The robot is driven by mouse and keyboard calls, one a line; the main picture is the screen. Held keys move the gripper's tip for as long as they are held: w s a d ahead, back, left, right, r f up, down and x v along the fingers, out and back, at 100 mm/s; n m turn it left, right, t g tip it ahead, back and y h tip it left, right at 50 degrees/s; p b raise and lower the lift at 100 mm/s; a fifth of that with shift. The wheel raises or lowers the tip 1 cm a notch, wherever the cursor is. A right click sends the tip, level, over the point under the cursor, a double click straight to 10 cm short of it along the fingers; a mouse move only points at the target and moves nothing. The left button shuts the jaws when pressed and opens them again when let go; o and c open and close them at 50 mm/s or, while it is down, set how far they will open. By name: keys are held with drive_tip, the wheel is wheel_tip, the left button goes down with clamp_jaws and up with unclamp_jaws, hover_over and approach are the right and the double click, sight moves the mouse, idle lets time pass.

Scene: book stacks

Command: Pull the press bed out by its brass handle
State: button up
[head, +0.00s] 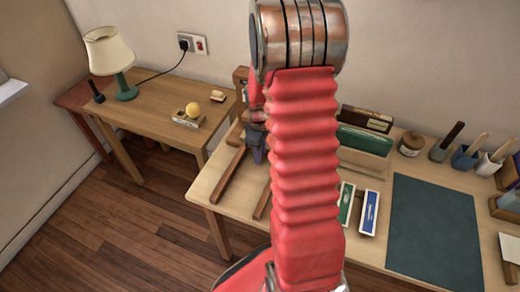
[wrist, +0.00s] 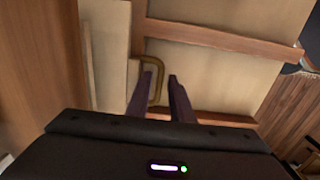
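The brass handle (wrist: 161,82) is a U-shaped bar on the edge of the press bed (wrist: 108,50), a pale board at the left of the wrist view. My gripper (wrist: 160,78) is open, its two dark purple fingers apart. The handle's outer bar shows between the fingertips; whether either finger touches it I cannot tell. In the head view my gripper (head: 258,154) is mostly hidden behind my red arm, above the table by the wooden press (head: 240,78). The handle and bed are hidden there.
Two wooden rails (head: 228,176) run forward from the press on the pale table (head: 217,192). Right of my arm are green and blue boxes (head: 369,212), a dark mat (head: 434,230) and several pots. A side table (head: 150,97) with a lamp (head: 109,52) stands left.

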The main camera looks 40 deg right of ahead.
drive_tip(key=shift+c, duration=0.3)
clamp_jaws()
drive_tip(key=shift+s+a, duration=0.45)
drive_tip(key=shift+a, duration=0.4)
drive_tip(key=shift+s+a, duration=0.5)
drive_tip(key=shift+a, duration=0.3)
drive_tip(key=shift+s+a, duration=0.45)
drive_tip(key=shift+a, duration=0.5)
drive_tip(key=shift+s+a, duration=0.5)
drive_tip(key=shift+a, duration=0.3)
drive_tip(key=shift+s+a, duration=0.45)
drive_tip(key=shift+a, duration=0.3)
drive_tip(key=shift+s+a, duration=0.5)
drive_tip(key=shift+a, duration=0.3)
drive_tip(key=shift+s+a, duration=0.45)
drive_tip(key=shift+a, duration=0.35)
drive_tip(key=shift+s+a, duration=0.5)
drive_tip(key=shift+a, duration=0.35)
drive_tip(key=shift+s+a, duration=0.45)
drive_tip(key=shift+a, duration=0.35)
